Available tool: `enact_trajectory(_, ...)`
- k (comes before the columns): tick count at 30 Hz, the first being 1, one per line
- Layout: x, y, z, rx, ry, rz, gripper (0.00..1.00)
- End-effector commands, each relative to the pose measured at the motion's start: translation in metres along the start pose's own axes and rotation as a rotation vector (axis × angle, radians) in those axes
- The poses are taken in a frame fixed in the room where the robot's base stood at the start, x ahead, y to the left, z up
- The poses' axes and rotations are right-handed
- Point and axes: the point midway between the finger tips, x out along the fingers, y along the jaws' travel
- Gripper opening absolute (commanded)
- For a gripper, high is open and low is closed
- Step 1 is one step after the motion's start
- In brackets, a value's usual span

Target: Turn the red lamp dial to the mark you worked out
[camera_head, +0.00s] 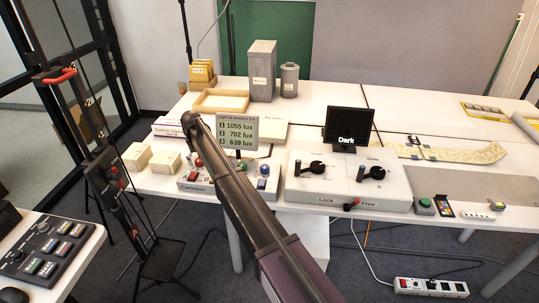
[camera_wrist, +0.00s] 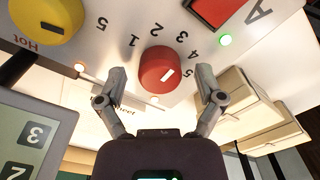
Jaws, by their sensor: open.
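The red lamp dial (camera_wrist: 152,62) sits on a white panel in the wrist view, with printed numbers 1 to 5 around its far side. A short white line on its face slants toward the right, roughly toward the 4 and 5; I cannot tell the exact mark. My gripper (camera_wrist: 161,72) is open, with one finger on each side of the dial and visible gaps between. In the head view the lamp panel (camera_head: 188,186) is partly hidden by my arm. The light display (camera_head: 238,132) reads 1055, 702 and 639 lux.
A yellow knob (camera_wrist: 43,18) marked Hot and a red square (camera_wrist: 214,10) flank the dial. Pale boxes (camera_head: 137,156) stand left of the panel. A "Dark" screen (camera_head: 347,123) stands behind the Lock/Free box (camera_head: 325,184).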

Motion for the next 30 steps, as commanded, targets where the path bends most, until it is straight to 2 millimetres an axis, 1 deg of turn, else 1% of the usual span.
enact_trajectory(30, 0.0, 0.0004, 0.0, 0.688, 0.0, 0.0, 0.87)
